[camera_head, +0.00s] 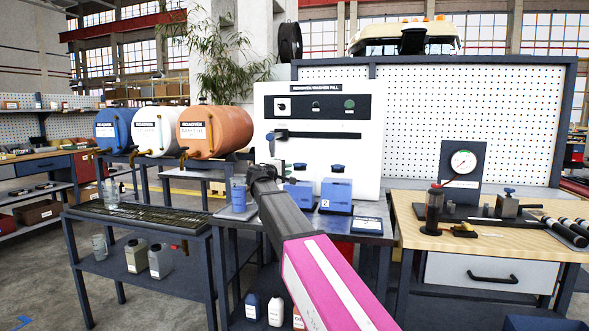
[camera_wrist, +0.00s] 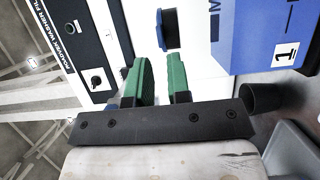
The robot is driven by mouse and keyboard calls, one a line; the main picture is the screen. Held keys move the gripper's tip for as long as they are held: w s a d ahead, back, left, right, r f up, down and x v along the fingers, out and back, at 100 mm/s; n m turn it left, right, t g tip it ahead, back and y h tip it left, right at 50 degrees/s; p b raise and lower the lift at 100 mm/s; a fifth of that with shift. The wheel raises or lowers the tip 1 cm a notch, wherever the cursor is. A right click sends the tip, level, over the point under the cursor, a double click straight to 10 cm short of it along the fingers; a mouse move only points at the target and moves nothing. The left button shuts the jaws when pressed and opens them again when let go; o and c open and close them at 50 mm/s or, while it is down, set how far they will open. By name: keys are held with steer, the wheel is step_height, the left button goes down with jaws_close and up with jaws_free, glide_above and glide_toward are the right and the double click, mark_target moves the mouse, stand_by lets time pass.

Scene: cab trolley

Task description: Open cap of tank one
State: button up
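A blue tank (camera_wrist: 260,35) with a white label marked 1 shows at the right of the wrist view. Its dark blue cap (camera_wrist: 167,30) lies just beyond my green fingertips. My gripper (camera_wrist: 162,62) is open, its two fingers apart with nothing between them; the cap lines up with the gap and looks untouched. In the head view my gripper (camera_head: 272,168) is beside two blue tanks, left (camera_head: 298,191) and right (camera_head: 337,194), both with dark blue caps. My arm partly hides the left tank. The tank numbers are too small to read in the head view.
A white washer fill panel (camera_head: 320,115) with a blue lever stands close behind the tanks. A blue cup (camera_head: 238,197) stands left of my gripper. Three drums (camera_head: 215,132) lie farther left. A wooden bench (camera_head: 490,240) with a gauge is at the right.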

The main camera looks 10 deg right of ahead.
mark_target(299, 165)
steer(key=shift+x, duration=2.8)
jaws_close()
